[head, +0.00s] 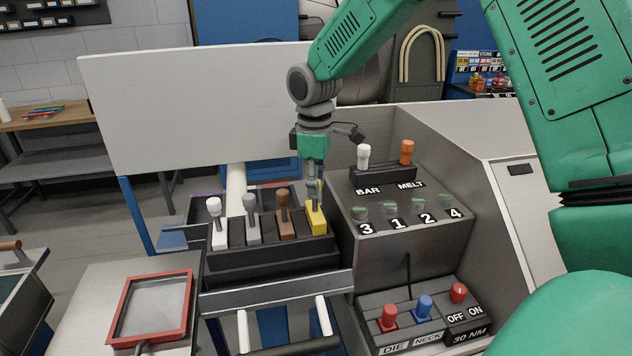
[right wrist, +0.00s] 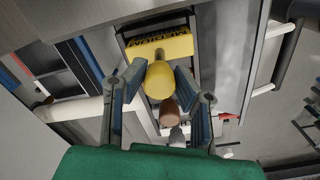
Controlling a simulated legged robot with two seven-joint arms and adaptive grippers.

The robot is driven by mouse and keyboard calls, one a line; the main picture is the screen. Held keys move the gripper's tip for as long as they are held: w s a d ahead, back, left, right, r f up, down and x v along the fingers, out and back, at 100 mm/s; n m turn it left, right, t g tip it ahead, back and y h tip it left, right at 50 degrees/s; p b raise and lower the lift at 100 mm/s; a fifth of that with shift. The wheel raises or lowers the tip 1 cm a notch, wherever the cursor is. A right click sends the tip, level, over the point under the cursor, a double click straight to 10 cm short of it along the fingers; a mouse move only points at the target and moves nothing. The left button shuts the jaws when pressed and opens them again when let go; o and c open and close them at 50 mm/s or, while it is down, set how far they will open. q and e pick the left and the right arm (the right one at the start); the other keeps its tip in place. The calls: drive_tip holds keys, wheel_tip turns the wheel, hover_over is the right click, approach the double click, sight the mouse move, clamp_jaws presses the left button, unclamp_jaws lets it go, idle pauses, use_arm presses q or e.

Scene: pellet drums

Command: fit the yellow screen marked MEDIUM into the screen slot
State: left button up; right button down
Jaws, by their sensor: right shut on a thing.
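The yellow screen (head: 316,222) stands at the right end of a black rack (head: 265,252), in line with the other screens; its base looks to be in the rack. In the right wrist view the yellow screen (right wrist: 160,46) shows the word MEDIUM, with its round yellow knob (right wrist: 159,80) toward me. My right gripper (head: 314,190) comes down from above and is shut on the yellow screen by its knob. Its two fingers (right wrist: 160,88) flank the knob in the right wrist view. My left gripper is not in view. I cannot make out the screen slot for certain.
White (head: 217,225), grey (head: 251,220) and brown (head: 285,217) screens stand left of the yellow one. A panel with BAR and MELT levers (head: 387,177) rises at the right. Red and blue switches (head: 424,308) sit below it. A red-framed tray (head: 152,308) lies at the left.

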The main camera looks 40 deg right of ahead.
drive_tip(key=shift+a+f, duration=0.1)
drive_tip(key=shift+f, duration=0.75)
drive_tip(key=c, duration=1.2)
unclamp_jaws()
drive_tip(key=shift+w+a, duration=0.1)
drive_tip(key=shift+a, duration=0.05)
drive_tip(key=r, duration=1.2)
drive_tip(key=shift+w+a, duration=0.1)
drive_tip(key=shift+a, duration=0.1)
drive_tip(key=shift+d, duration=0.2)
drive_tip(key=shift+f, duration=0.15)
